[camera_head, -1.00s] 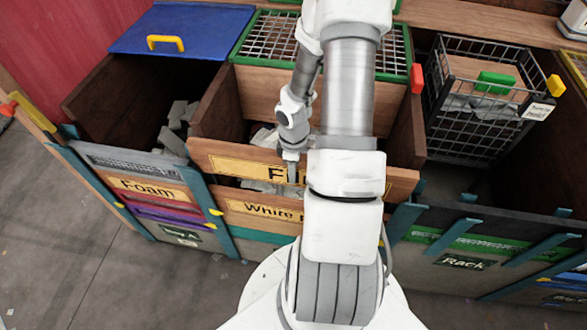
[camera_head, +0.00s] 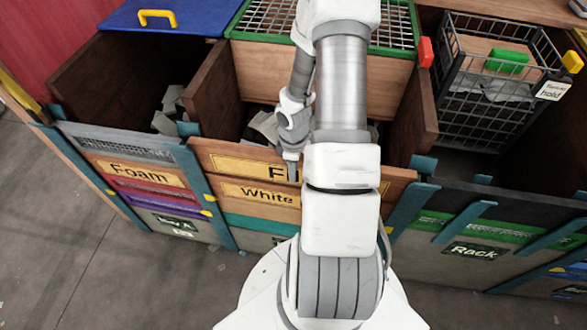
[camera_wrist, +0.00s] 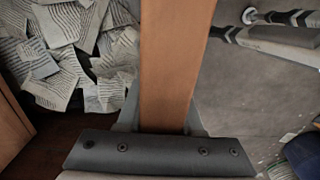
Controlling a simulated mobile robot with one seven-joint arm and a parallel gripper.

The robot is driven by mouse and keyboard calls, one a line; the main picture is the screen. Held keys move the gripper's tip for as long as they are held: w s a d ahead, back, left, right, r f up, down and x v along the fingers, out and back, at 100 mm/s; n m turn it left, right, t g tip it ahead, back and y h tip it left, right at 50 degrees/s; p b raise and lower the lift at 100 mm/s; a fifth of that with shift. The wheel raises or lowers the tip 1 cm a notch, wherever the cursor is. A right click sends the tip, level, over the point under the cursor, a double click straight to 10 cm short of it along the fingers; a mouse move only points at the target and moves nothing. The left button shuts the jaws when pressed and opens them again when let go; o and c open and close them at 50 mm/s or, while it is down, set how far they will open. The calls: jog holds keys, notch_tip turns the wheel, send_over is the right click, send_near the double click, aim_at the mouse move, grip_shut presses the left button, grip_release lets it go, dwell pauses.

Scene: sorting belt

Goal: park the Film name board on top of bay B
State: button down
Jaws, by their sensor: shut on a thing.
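The Film name board (camera_head: 222,152) is a long wooden plank with a yellow label, its lettering partly covered by my arm. It lies level across the front of the middle bay, just above the White board (camera_head: 235,190), with no clear gap showing between them; whether they touch is unclear. My gripper (camera_head: 292,172) is shut on the Film board near its middle. In the wrist view, the board's wooden edge (camera_wrist: 178,50) runs up between the jaws of my gripper (camera_wrist: 160,125). The middle bay's letter plate is hidden; the left bay's plate reads Bay A.
Paper scraps (camera_wrist: 75,40) lie inside the middle bay. The Foam bay (camera_head: 140,172) has a blue lid (camera_head: 185,18) behind it. A wire basket (camera_head: 480,110) hangs over the Rack bay (camera_head: 475,252) at right. Teal posts (camera_head: 410,210) flank the middle bay.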

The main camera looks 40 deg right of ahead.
jog(key=shift+f, duration=0.15)
jog(key=shift+f+b, duration=0.45)
jog(key=shift+b, duration=0.1)
jog(key=c, duration=0.6)
grip_release()
jog(key=shift+o, duration=0.6)
jog(key=shift+f, duration=0.1)
notch_tip(320, 180, up, 18)
jog(key=p, duration=0.5)
jog(key=shift+f, duration=0.2)
